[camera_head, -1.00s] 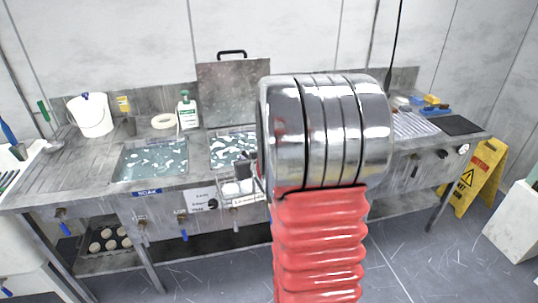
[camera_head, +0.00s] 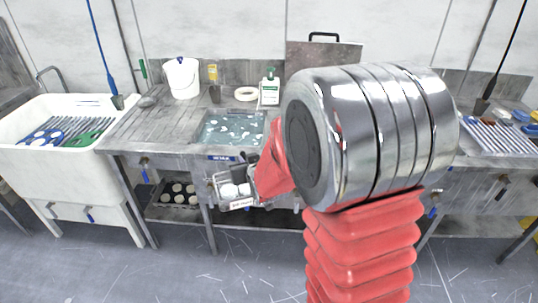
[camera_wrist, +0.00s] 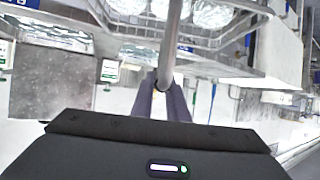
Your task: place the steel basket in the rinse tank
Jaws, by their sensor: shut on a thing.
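The steel basket (camera_head: 236,203) hangs in the air in front of the counter in the head view, with white round pieces inside and a pale label on its front. My gripper (camera_wrist: 163,98) is shut on the basket's handle bar in the wrist view, where the basket's wire frame (camera_wrist: 130,40) fills the top. In the head view my arm covers most of the gripper. A water-filled tank (camera_head: 203,141), with a blue plate reading SOAK below it, lies behind and above the basket. No tank labelled rinse can be read; my arm hides the counter to the right.
A deep white sink (camera_head: 20,165) with blue and green items stands left. A white bucket (camera_head: 182,78), soap bottle (camera_head: 270,92) and tape roll (camera_head: 246,94) stand at the counter's back. An upright lid (camera_head: 320,55) is behind my arm. A tray of round pieces (camera_head: 172,194) sits below.

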